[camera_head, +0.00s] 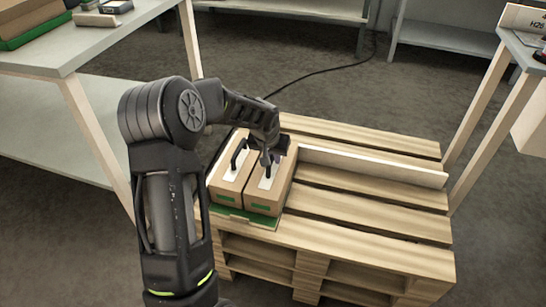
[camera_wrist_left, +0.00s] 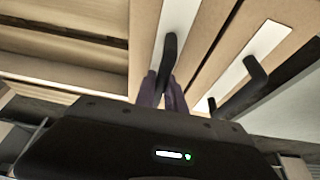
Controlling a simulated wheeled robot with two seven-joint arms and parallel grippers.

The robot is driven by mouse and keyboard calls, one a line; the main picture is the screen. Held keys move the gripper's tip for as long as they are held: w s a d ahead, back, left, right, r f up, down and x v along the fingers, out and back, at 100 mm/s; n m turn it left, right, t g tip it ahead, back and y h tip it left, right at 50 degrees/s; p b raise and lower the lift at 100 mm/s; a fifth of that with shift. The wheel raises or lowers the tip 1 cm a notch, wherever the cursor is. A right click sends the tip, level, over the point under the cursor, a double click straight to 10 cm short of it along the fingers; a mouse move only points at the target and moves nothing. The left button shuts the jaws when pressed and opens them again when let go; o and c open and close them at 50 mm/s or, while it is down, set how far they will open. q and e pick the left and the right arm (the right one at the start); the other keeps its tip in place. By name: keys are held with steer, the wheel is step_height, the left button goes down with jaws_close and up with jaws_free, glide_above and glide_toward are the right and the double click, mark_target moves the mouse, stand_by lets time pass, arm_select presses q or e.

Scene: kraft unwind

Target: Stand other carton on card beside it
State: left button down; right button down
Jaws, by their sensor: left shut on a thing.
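Two brown cartons with white top strips, dark handles and green front marks are side by side at the pallet's left end. The left carton (camera_head: 226,184) stands upright at the pallet's left edge. The right carton (camera_head: 264,202) is upright close beside it. A green card (camera_head: 262,222) shows under their front edges; the rest is hidden. My left gripper (camera_head: 268,158) is over the right carton, shut on its handle. In the left wrist view its purple fingers (camera_wrist_left: 162,90) close around that dark handle (camera_wrist_left: 170,52); the other handle (camera_wrist_left: 246,84) is beside it, free. Whether the held carton touches the card is unclear.
Tables stand left (camera_head: 90,48) and right (camera_head: 522,48). A black cable (camera_head: 325,70) lies on the floor behind.

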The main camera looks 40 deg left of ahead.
arm_select(q)
steer(key=c, duration=1.4)
jaws_free()
steer(key=shift+r, duration=0.1)
steer(key=shift+r, duration=0.2)
steer(key=p+v, duration=0.2)
steer(key=v, duration=0.9)
steer(key=shift+s+r+p, duration=0.2)
steer(key=shift+s+p, duration=0.05)
steer(key=shift+p, duration=0.15)
steer(key=shift+d, duration=0.1)
